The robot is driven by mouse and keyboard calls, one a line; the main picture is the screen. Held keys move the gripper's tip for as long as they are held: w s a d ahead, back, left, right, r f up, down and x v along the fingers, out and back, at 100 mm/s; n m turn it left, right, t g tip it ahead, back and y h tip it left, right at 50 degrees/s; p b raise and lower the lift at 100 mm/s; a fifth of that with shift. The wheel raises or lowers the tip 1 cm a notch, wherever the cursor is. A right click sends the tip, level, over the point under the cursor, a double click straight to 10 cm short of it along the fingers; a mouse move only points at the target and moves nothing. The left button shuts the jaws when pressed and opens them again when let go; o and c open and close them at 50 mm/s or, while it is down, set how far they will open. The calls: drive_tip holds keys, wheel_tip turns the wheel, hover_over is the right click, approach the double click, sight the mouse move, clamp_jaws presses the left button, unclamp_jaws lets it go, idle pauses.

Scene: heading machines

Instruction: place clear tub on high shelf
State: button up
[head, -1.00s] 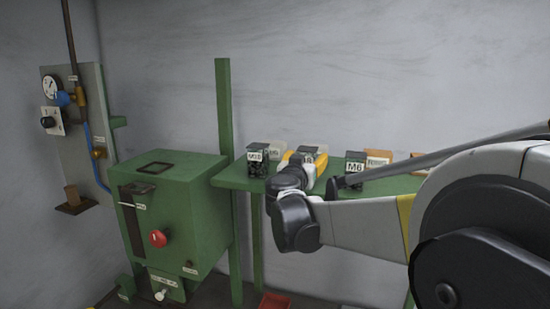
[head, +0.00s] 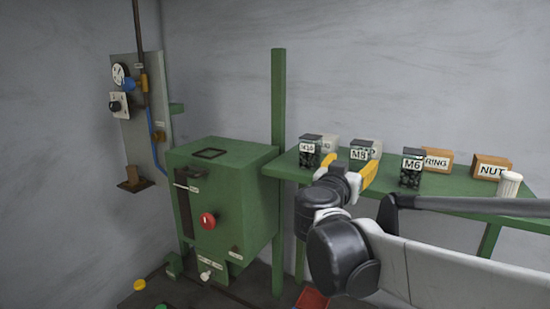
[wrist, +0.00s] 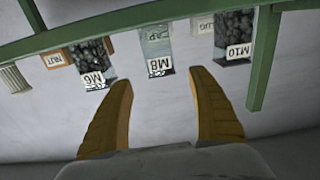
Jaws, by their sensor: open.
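A clear tub labelled M8 (head: 363,149) stands on a green shelf (head: 450,178), between dark-filled tubs labelled M10 (head: 310,150) and M6 (head: 411,168). My gripper (head: 349,164) is in front of it, with yellow fingers apart and nothing between them; its body hides the shelf edge below. In the wrist view, where labels appear upside down, the M8 tub (wrist: 156,46) lies just beyond and between the fingertips of my open gripper (wrist: 158,80). No higher shelf is in view.
RING (head: 437,160) and NUT (head: 491,167) boxes and a white ribbed cup (head: 509,184) stand to the right. A green machine (head: 222,195) and a tall green post (head: 279,120) are to the left. A red bin (head: 312,298) is below.

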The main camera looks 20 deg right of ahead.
drive_tip(key=s+a+f+n+g+y, duration=0.25)
drive_tip(key=s+a+f, duration=0.2)
drive_tip(key=f, duration=0.25)
drive_tip(key=s+a+f+n+g+y, duration=0.1)
drive_tip(key=s+a+f+n+y, duration=0.2)
drive_tip(key=s+f, duration=0.4)
drive_tip(key=s+a+f+n+y, duration=0.2)
drive_tip(key=s+a+f+y, duration=0.1)
drive_tip(key=a, duration=0.4)
drive_tip(key=s+a+f+n+g+y, duration=0.1)
drive_tip(key=s+a+f+n+y, duration=0.1)
drive_tip(key=a+f+y, duration=0.3)
drive_tip(key=s+a+f, duration=0.1)
drive_tip(key=a, duration=0.2)
drive_tip(key=shift+s+f, duration=0.15)
drive_tip(key=shift+f, duration=0.15)
